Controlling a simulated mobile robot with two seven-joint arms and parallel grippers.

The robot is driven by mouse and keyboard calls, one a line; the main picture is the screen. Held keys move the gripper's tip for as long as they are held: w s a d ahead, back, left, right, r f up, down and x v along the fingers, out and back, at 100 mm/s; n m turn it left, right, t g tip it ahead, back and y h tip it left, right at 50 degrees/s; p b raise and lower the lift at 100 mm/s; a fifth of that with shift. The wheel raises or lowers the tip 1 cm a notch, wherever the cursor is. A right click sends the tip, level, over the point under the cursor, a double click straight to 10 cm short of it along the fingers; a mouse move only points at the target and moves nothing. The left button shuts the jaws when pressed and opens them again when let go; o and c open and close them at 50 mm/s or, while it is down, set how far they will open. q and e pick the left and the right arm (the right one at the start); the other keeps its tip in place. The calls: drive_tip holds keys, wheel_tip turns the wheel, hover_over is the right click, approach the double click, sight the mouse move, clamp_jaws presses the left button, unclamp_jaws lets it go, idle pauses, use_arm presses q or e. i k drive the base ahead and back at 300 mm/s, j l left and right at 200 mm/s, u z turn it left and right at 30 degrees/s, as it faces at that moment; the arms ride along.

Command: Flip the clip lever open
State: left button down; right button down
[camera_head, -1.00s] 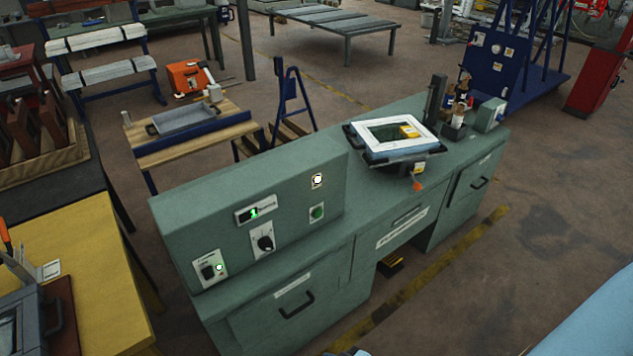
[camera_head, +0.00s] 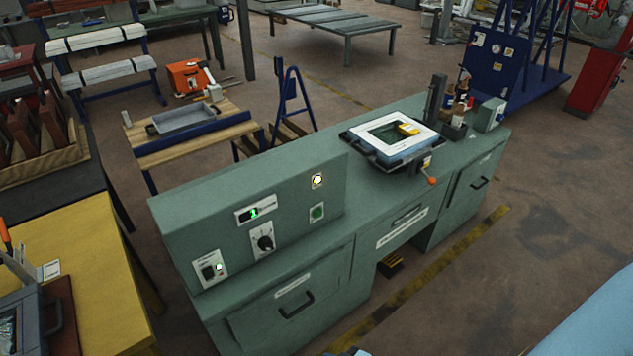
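A white-topped, light blue frame (camera_head: 407,152) sits in a dark holder on the green workbench (camera_head: 375,208), at right of centre. A yellow block (camera_head: 409,129) shows at the right part of its opening. A small lever with an orange knob (camera_head: 431,181) sticks out below the frame's front right side; I cannot tell whether it is the clip lever. No clip can be made out clearly at this distance. Neither of my grippers can be made out in the head view.
A green control box (camera_head: 289,237) with a dial and lit buttons stands on the bench's left end. Bottles (camera_head: 461,103) and a dark post (camera_head: 435,100) stand behind the frame. A yellow-topped table (camera_head: 80,270) is at left.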

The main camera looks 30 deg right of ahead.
sight(431, 181)
drive_tip(key=z, duration=1.05)
drive_tip(key=i+l+u, duration=0.15)
drive_tip(key=i+l, duration=0.35)
drive_tip(key=i+l+u, duration=0.15)
drive_tip(key=i+l, duration=0.35)
drive_tip(key=i+l+u, duration=0.15)
drive_tip(key=i+l, duration=0.25)
drive_tip(key=l, duration=0.25)
